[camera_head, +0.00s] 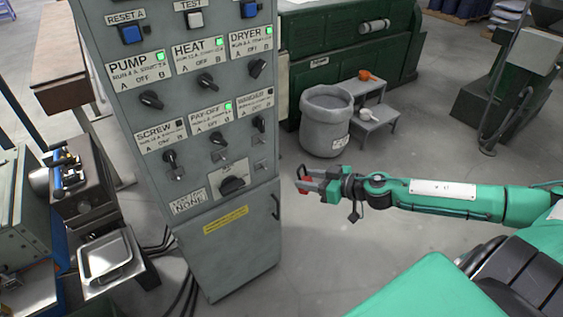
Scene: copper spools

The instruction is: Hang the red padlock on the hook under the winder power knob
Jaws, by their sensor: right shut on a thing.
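The grey control cabinet (225,260) stands left of centre. The winder power knob (258,124) is on its lower knob row at the right, under a label that reads roughly WINDER with a dark lamp. A small metal hook (260,141) sits just below that knob; its exact shape is too small to tell. My right gripper (303,181) is shut on a small red thing, the red padlock (306,191), mostly hidden by the fingers. It is in the air right of the cabinet, lower than the hook and apart from the cabinet. My left gripper is not in view.
The screw knob (169,156) and pay-off knob (217,138) sit left of the winder knob. A large knob (231,185) is below them. A grey bin (326,125) and step stool (372,120) stand behind. A metal tray (106,277) is at lower left.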

